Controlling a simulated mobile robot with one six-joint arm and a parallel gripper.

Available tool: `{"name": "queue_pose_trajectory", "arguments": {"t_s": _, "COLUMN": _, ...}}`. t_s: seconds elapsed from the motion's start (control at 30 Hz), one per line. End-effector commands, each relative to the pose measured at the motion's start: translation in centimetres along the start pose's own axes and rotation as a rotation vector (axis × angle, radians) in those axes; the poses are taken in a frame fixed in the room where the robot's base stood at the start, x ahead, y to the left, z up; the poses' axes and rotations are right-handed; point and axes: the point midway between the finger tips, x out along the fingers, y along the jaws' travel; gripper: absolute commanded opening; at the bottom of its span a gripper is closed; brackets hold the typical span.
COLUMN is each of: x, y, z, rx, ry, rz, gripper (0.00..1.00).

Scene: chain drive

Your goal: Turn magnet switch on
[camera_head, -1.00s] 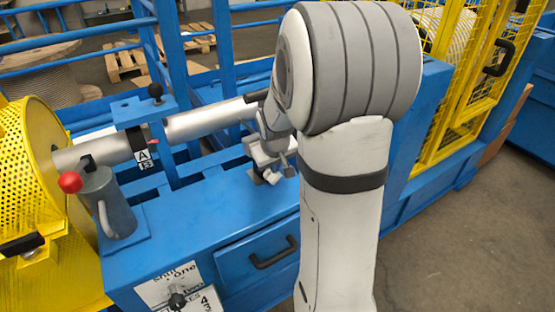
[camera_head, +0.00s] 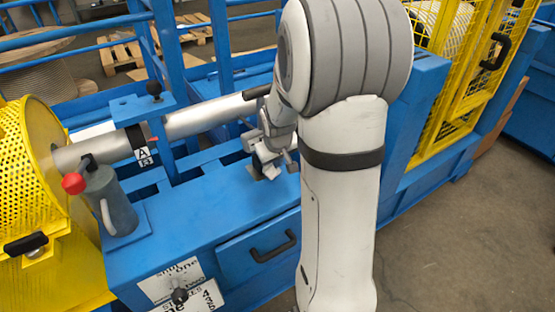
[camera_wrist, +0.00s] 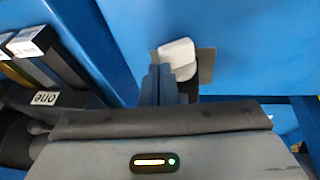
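My gripper (camera_head: 268,165) is low over the blue bench top, left of my arm's white column. In the wrist view its dark fingers (camera_wrist: 165,85) appear close together, with their tips at a small white block (camera_wrist: 178,58). The block sits beside or on a grey plate (camera_wrist: 206,66) on the blue surface. It may be the magnet switch, but no marking on it is readable. The fingers hide its lower part, and I cannot tell whether they touch it or whether they are open or shut.
A silver shaft (camera_head: 200,119) runs from the yellow perforated guard (camera_head: 35,150) to behind my arm. A grey post with a red knob (camera_head: 73,183) stands at the left. A drawer with a black handle (camera_head: 272,248) is in front. A yellow cage (camera_head: 450,75) stands at right.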

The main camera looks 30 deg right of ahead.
Motion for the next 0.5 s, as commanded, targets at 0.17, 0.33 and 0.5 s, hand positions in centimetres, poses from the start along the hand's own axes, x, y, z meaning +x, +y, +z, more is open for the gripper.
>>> {"name": "queue_pose_trajectory", "arguments": {"t_s": 0.17, "x": 0.22, "y": 0.39, "z": 0.02, "rx": 0.001, "ry": 0.000, "rz": 0.000, "gripper": 0.00}}
{"name": "queue_pose_trajectory", "arguments": {"t_s": 0.33, "x": 0.44, "y": 0.73, "z": 0.06, "rx": 0.001, "ry": 0.000, "rz": 0.000, "gripper": 0.00}}
{"name": "queue_pose_trajectory", "arguments": {"t_s": 0.5, "x": 0.65, "y": 0.97, "z": 0.09, "rx": 0.000, "ry": 0.000, "rz": 0.000, "gripper": 0.00}}
